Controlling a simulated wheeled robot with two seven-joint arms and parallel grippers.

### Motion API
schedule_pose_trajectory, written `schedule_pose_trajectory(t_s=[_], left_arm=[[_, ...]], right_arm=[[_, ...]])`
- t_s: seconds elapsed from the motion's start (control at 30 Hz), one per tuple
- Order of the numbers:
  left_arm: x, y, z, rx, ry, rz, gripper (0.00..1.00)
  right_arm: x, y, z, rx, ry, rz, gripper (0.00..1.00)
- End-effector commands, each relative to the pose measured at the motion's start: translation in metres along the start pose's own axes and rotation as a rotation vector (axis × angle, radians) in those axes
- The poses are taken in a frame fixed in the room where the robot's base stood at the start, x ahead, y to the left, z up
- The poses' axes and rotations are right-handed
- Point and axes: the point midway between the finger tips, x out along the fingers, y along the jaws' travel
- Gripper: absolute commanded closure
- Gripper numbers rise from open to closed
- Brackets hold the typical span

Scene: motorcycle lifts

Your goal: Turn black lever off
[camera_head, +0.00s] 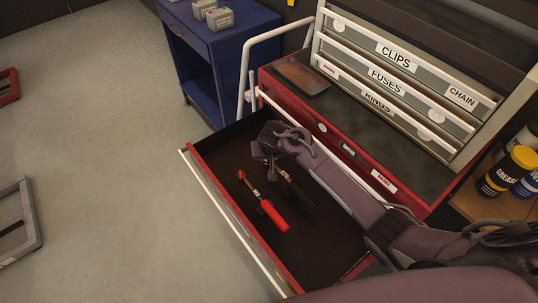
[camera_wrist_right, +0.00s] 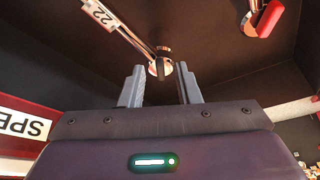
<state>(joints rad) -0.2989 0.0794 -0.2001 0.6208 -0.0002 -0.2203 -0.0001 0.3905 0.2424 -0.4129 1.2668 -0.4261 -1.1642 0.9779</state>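A wrench-like silver tool (camera_wrist_right: 128,32) with a white "22" tag lies in the open drawer. Its round head carries a small black lever or knob (camera_wrist_right: 163,50). My right gripper (camera_wrist_right: 161,80) is open, with its two fingertips on either side of and just short of this head. I cannot tell whether they touch it. In the head view my right gripper (camera_head: 270,158) reaches down into the drawer and partly hides the tool. The lever's setting is too small to read. My left gripper is not in view.
A red-handled tool (camera_head: 266,204) lies in the drawer beside my gripper; its handle also shows in the wrist view (camera_wrist_right: 270,19). The drawer's front edge (camera_head: 236,222) and the red chest (camera_head: 352,150) bound the space. A blue cart (camera_head: 226,60) stands behind.

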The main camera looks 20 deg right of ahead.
Motion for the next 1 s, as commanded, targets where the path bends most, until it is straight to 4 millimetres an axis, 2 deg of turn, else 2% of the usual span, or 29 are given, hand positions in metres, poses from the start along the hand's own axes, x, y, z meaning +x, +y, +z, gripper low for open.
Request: schedule_pose_trajectory(t_s=[0.13,0.37,0.77,1.0], left_arm=[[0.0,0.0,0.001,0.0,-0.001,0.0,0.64],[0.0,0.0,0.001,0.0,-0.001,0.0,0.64],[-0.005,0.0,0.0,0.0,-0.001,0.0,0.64],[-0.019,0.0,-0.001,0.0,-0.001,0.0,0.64]], right_arm=[[0.0,0.0,0.0,0.0,0.0,0.0,0.71],[0.0,0.0,0.0,-0.001,0.0,0.0,1.0],[-0.002,0.001,-0.001,-0.034,0.0,-0.014,1.0],[-0.004,0.004,-0.002,-0.156,-0.001,-0.064,1.0]])
